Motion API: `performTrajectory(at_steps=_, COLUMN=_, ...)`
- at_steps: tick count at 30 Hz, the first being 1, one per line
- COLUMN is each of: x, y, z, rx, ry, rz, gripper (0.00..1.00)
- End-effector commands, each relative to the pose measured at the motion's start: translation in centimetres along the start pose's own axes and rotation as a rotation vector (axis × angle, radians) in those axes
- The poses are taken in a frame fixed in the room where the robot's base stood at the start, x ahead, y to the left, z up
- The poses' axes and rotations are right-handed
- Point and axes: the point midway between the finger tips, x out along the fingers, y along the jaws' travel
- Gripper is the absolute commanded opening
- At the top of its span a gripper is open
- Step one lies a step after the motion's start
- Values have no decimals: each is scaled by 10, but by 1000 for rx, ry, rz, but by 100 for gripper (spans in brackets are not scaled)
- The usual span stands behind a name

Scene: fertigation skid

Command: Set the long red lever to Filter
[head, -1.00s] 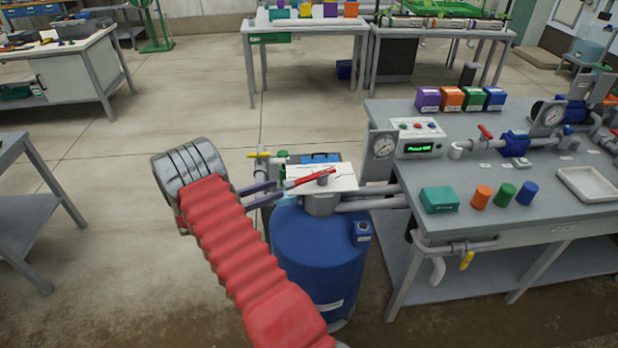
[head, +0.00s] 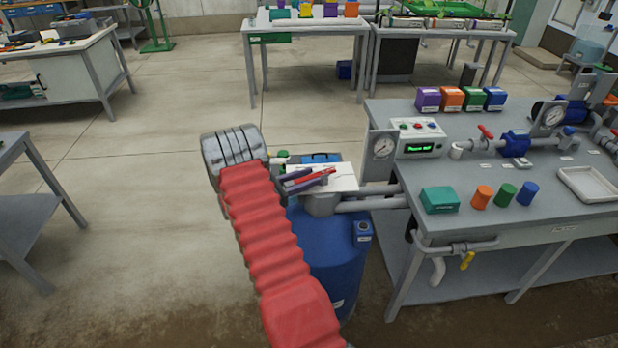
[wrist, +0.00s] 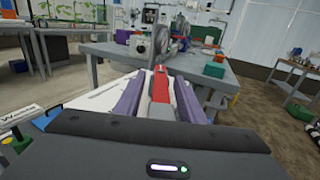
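The long red lever (head: 330,172) is on the white plate (head: 345,180) above the blue tank (head: 335,255). Its position labels cannot be read in these views. My gripper (head: 310,181) reaches over the plate from the left, its purple fingers along the lever. In the wrist view, the red lever (wrist: 160,86) lies between the two fingers of my gripper (wrist: 158,100), one on each side. The fingers stand apart and do not look closed on it; the near part of the lever is hidden by the gripper body. The white plate (wrist: 98,98) shows at left.
Grey pipes (head: 375,198) link tank and bench.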

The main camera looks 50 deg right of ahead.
Motion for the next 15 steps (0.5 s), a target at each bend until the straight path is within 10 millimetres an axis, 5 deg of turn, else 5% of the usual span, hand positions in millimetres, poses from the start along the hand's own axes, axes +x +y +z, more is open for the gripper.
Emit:
performTrajectory(at_steps=10, x=5, y=0, z=0, rx=0, ry=1, rz=-1, gripper=36)
performTrajectory(at_steps=15, x=4, y=0, z=0, rx=0, ry=1, rz=-1, gripper=25)
